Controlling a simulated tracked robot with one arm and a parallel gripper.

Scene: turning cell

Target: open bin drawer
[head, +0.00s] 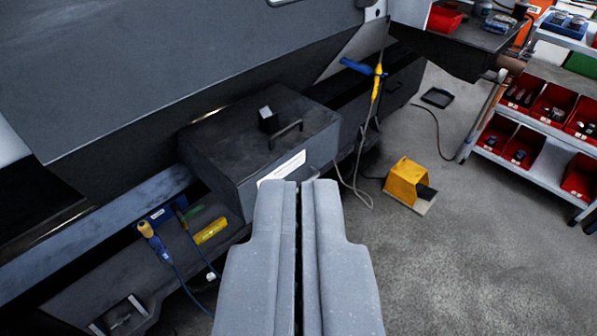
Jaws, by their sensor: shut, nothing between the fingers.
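A dark grey box-like bin drawer (225,155) juts out from the lower front of the machine, left of the picture's middle. A dark handle (286,134) stands on its top, next to a small block with a light face. A white label (283,167) is on its front. My gripper (305,186) is shut and empty, pointing at the drawer from the front of the picture. Its fingertips appear just below the label and hide the lower right part of the drawer front. I cannot tell whether they touch it.
A yellow foot pedal (408,182) with cables lies on the floor to the right. A rack with red bins (524,92) stands at the far right. Tools with a yellow handle (146,229) hang at the lower left. The grey floor between pedal and rack is clear.

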